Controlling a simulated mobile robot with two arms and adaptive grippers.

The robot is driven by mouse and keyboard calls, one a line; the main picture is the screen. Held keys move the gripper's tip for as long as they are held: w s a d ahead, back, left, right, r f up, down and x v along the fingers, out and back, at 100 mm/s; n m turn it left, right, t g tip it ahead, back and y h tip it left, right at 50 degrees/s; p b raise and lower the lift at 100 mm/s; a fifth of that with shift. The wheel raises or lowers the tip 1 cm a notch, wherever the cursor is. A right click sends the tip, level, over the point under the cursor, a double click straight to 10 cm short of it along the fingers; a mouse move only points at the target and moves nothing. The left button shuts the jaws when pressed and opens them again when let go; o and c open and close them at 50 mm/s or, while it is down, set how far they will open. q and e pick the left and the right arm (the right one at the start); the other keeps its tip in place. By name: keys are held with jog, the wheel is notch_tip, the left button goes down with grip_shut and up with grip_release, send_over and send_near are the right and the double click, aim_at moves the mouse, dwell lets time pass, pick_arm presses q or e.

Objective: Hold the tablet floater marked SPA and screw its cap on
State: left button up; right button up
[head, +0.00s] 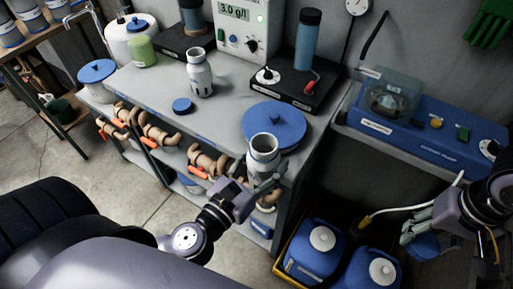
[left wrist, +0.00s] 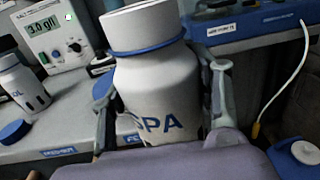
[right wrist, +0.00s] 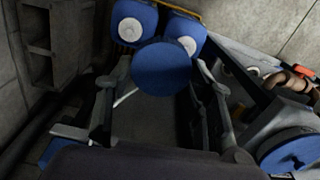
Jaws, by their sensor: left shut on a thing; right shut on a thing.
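The SPA floater (head: 264,150) is a white bottle with a blue ring at its neck and an open, uncapped mouth in the head view. My left gripper (head: 262,182) is shut on its body, holding it nearly upright off the front corner of the bench. The SPA lettering on the floater (left wrist: 150,95) shows in the left wrist view between the two fingers. My right gripper (head: 425,225), at the right of the head view, is shut on a round blue cap (head: 424,247). The cap (right wrist: 162,68) faces the right wrist camera as a flat disc, well apart from the floater.
A second white floater (head: 200,75) and a loose blue cap (head: 182,105) stand on the bench (head: 150,85). A large blue lid (head: 274,126) lies behind the held floater. A blue pump unit (head: 425,130) is at right. Blue canisters (head: 314,250) stand in a yellow-edged tray below.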

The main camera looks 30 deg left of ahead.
pick_arm(q)
jog(key=w+d+m+g+h, duration=0.4)
jog(key=w+d+m+h, duration=0.1)
jog(key=d+h, duration=0.4)
jog(key=shift+d+r+m, duration=0.4)
jog(key=shift+d+m, duration=0.3)
jog(key=shift+d, duration=0.35)
jog(key=shift+s, duration=0.1)
pick_arm(e)
jog(key=w+a+r+m, duration=0.3)
jog(key=a+r+m, duration=0.3)
jog(key=a, duration=0.6)
jog(key=w+a+r+m, duration=0.3)
jog(key=a+r+m, duration=0.3)
jog(key=a+r, duration=0.4)
jog(key=shift+a, duration=0.85)
jog(key=shift+w, duration=0.1)
jog(key=shift+f, duration=1.95)
jog(key=shift+f, duration=0.1)
jog(key=shift+f, duration=0.8)
